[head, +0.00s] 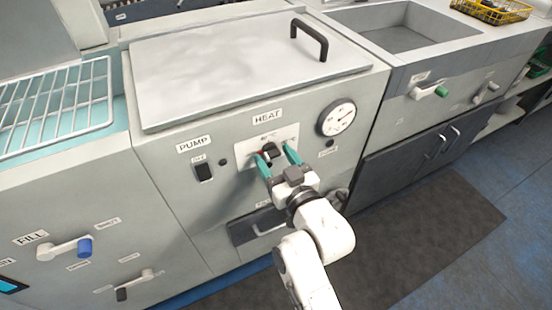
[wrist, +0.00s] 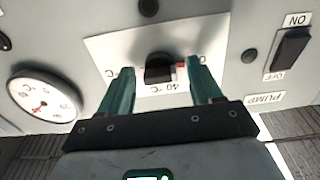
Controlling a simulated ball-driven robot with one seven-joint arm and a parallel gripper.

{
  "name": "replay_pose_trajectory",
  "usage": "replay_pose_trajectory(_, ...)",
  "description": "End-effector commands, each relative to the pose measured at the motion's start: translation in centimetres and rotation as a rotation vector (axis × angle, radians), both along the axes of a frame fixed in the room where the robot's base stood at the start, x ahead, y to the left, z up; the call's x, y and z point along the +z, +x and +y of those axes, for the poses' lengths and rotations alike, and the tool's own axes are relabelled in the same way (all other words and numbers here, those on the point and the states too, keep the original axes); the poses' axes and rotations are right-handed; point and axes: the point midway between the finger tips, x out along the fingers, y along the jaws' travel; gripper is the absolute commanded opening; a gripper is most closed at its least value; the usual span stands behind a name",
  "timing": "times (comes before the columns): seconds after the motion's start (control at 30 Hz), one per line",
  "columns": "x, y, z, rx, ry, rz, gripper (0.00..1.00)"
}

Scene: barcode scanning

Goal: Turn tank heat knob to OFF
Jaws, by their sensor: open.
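The tank heat knob (head: 269,148) is a small black knob on a white plate under the HEAT label (head: 267,118), on the tank's front panel. In the wrist view the knob (wrist: 159,70) shows upside down, with a red mark on its right side and "40 °C" printed beside it. My gripper (head: 274,153) is open at the plate, its two teal fingers on either side of the knob. In the wrist view the gripper (wrist: 160,66) has visible gaps between fingers and knob. I cannot read which setting the knob points to; the plate is partly hidden by the fingers.
A PUMP switch (head: 203,171) is left of the knob and a round temperature gauge (head: 337,118) is right of it. The tank lid (head: 235,60) with a black handle is closed above. A drawer handle (head: 268,231) is below. Dark mat (head: 430,235) covers the floor.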

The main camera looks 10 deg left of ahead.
Motion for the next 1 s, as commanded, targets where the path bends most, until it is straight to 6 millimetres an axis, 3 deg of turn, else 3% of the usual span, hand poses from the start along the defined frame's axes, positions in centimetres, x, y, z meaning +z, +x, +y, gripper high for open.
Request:
replay_pose_trajectory(0.27, 0.0, -0.8, -0.6, -0.001, 0.002, 0.000, 0.64)
replay_pose_trajectory(0.7, -0.1, -7.3, -4.9, 0.000, 0.002, 0.001, 0.64)
replay_pose_trajectory(1.0, 0.0, -8.9, -6.0, 0.000, 0.001, -0.001, 0.64)
